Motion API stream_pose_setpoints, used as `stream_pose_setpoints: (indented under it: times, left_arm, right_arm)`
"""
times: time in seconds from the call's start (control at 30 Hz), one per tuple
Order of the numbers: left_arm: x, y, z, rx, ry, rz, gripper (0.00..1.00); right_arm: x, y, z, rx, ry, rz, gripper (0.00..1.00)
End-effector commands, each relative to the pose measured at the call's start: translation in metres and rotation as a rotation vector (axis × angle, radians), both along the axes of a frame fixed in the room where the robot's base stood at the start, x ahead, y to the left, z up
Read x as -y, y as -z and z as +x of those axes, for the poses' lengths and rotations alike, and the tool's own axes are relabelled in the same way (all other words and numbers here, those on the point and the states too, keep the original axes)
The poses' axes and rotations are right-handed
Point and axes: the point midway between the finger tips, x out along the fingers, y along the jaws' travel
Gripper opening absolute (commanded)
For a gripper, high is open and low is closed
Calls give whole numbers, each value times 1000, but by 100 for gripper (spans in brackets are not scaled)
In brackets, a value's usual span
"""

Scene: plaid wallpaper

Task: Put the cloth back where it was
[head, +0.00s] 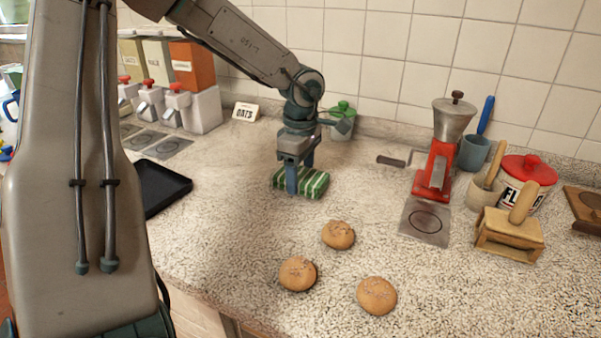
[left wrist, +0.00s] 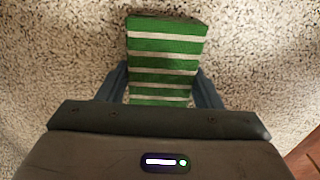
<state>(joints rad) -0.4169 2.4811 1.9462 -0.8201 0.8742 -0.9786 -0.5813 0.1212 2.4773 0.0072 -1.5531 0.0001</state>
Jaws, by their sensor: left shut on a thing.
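The cloth (head: 314,184) is a folded green bundle with white stripes. It is at the middle of the speckled counter in the head view. My left gripper (head: 298,190) comes down on it from above, with its fingers shut on the cloth's sides. In the left wrist view the cloth (left wrist: 165,45) lies between the two blue fingers (left wrist: 162,92) and extends past them. The cloth looks to be on the counter or very close to it; I cannot tell which. My right gripper is not in view.
Three bread rolls (head: 338,235) lie on the counter in front of the cloth. A red grinder (head: 437,165) and a flour canister (head: 522,183) stand to the right. A black tray (head: 160,187) and dispensers (head: 190,108) are at the left. A green-lidded jar (head: 342,122) stands behind.

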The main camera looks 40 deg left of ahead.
Motion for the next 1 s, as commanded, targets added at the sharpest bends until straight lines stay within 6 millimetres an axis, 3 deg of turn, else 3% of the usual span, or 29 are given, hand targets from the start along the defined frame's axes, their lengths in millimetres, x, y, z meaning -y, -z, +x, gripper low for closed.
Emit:
stream_pose_setpoints:
  times: [0.1, 0.13, 0.2, 0.23, 0.67, 1.0]
  left_arm:
    - [0, 3, 0, 0, 0, 0, 41]
    - [0, 2, 0, 0, 0, 0, 65]
    - [0, 2, 0, 0, 0, 0, 79]
    - [0, 2, 0, 0, 0, 0, 81]
    - [0, -4, 0, 1, -1, 0, 81]
    - [2, -74, 5, 5, -2, 1, 81]
  right_arm:
    - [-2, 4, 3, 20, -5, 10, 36]
    - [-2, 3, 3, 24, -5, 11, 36]
    - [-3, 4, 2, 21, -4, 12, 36]
    - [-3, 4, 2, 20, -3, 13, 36]
    - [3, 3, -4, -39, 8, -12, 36]
    - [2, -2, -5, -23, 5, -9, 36]
